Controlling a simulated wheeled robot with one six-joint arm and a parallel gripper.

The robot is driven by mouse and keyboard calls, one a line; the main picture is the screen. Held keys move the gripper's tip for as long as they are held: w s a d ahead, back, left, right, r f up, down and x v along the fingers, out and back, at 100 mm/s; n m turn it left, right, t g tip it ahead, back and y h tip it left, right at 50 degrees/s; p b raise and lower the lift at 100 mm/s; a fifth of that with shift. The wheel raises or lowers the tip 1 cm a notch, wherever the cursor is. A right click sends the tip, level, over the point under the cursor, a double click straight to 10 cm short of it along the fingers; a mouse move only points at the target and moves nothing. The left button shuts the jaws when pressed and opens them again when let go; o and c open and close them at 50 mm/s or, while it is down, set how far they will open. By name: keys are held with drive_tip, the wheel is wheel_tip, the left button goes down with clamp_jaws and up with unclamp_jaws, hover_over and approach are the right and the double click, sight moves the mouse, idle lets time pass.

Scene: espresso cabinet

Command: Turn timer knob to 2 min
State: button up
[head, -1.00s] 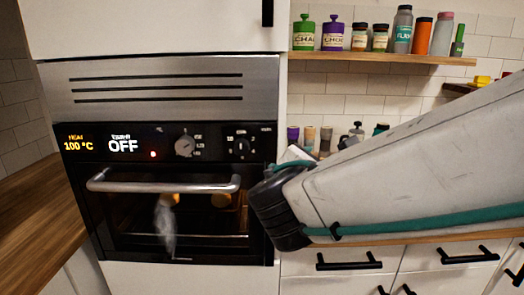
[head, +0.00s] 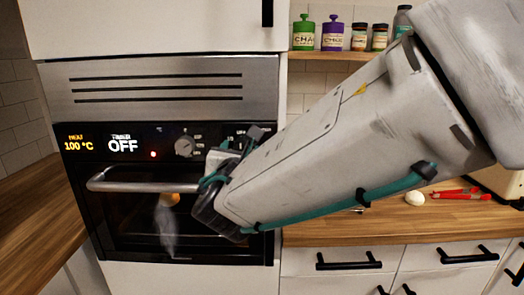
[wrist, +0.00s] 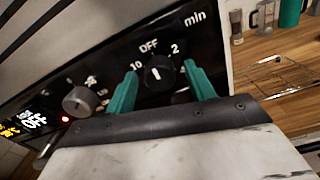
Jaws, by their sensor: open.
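The black timer knob (wrist: 158,73) sits on the oven panel in the wrist view, with its white pointer line toward OFF at the top. The "2" mark is right of OFF and the "10" mark left of it. My gripper (wrist: 160,90) is open, with one teal finger on each side of the knob; I cannot tell whether either finger touches it. In the head view my gripper (head: 235,145) covers the timer knob. The display (head: 122,144) reads timer OFF and heat 100 °C.
A grey second knob (wrist: 80,100) is left of the timer knob and also shows in the head view (head: 184,146). The oven's handle bar (head: 150,186) runs below the panel. A wooden counter (head: 400,215) lies to the right.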

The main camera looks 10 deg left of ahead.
drive_tip(key=c, duration=1)
drive_tip(key=shift+m, duration=0.3)
drive_tip(key=m, duration=1.1)
